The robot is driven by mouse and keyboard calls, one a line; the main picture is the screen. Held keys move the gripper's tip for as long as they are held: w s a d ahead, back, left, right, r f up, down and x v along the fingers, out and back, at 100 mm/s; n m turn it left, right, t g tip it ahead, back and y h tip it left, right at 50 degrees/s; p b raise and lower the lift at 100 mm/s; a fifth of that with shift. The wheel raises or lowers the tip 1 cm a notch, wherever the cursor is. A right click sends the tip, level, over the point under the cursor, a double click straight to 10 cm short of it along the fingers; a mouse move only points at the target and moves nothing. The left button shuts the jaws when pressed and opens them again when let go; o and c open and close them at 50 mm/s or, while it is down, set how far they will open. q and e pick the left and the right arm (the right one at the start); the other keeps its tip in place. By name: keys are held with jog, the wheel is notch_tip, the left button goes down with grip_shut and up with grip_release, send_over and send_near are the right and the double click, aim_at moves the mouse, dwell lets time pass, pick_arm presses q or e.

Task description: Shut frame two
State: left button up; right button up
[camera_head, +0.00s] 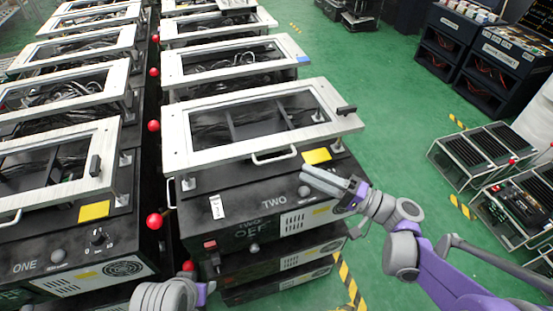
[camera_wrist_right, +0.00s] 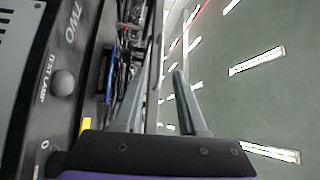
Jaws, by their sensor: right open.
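Frame two (camera_head: 240,150) is the pale rectangular frame on the black box marked TWO (camera_head: 250,220). It stands raised above the box on short posts (camera_head: 336,146), with a gap under its front edge. A white handle (camera_head: 273,158) is at its front and a black block (camera_head: 346,110) at its right corner. My right gripper (camera_head: 330,183) is open in front of the box's right side, below the frame's front right corner. In the right wrist view its fingers (camera_wrist_right: 160,105) are apart, with the box face at left. My left gripper's fingers do not show.
Box ONE (camera_head: 50,250) with a similar frame stands at left, across a narrow gap with red balls (camera_head: 154,221). More framed boxes stretch behind. Green floor (camera_head: 390,130) is free at right, with grey racks (camera_head: 475,155) farther right. Part of my left arm shows at the bottom.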

aim_at(276, 159)
jog(key=x, duration=0.9)
jog(key=shift+w+a, duration=0.1)
jog(key=shift+a, duration=0.15)
grip_shut()
jog(key=shift+r, duration=0.1)
dwell(0.9)
